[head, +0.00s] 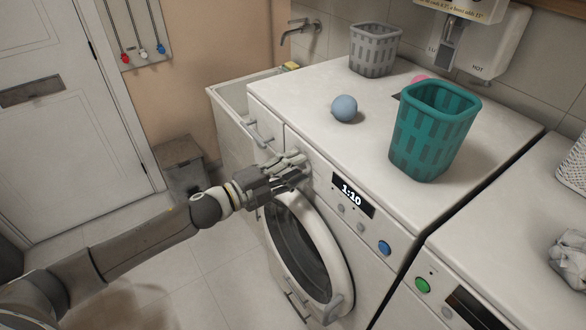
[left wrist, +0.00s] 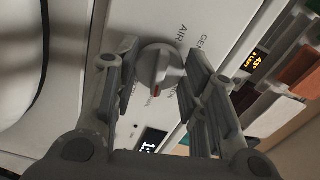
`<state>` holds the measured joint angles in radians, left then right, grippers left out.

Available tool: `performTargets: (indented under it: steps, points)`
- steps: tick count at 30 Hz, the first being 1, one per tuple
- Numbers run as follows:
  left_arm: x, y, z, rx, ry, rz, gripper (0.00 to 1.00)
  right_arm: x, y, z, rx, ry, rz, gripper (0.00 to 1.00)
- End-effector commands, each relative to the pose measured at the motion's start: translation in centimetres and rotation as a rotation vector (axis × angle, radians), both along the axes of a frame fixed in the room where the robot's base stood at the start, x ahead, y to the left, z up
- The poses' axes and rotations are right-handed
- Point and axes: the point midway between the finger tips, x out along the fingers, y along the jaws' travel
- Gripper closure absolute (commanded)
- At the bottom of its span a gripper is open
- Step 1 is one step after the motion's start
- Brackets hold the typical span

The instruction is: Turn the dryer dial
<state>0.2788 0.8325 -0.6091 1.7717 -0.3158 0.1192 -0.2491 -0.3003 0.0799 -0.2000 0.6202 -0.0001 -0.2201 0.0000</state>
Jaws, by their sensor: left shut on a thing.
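The dryer (head: 345,225) is a white front-loading machine with a round door and a display (head: 353,194) reading 1:10. Its dial (left wrist: 160,66) is a round grey knob with a raised grip and a red mark, seen in the left wrist view with printed words around it. My left gripper (head: 290,171) is at the control panel, its fingers on either side of the dial, shut on it. In the head view the gripper hides the dial. The display also shows in the left wrist view (left wrist: 152,141). My right gripper is in neither view.
A teal basket (head: 435,130), a grey basket (head: 375,50) and a blue ball (head: 344,108) stand on the dryer top. A blue button (head: 384,248) is on the panel's right. A second machine (head: 510,240) stands at right. A bin (head: 180,165) is behind my left arm.

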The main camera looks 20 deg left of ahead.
Motion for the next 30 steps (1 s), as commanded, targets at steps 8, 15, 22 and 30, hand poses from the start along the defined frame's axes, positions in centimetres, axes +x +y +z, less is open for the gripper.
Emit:
performTargets:
  steps: [8,15,22,30]
  points:
    - [0.0,0.0,-0.1,0.000,0.002,0.000,0.85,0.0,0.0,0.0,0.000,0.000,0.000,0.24]
    - [0.0,0.0,-0.1,0.000,0.001,0.000,0.38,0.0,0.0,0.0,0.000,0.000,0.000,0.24]
    - [0.0,0.0,0.0,0.000,0.001,0.000,0.38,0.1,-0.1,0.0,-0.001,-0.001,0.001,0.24]
    - [-1.3,1.1,-0.2,0.000,0.004,0.000,0.38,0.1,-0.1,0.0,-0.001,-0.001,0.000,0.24]
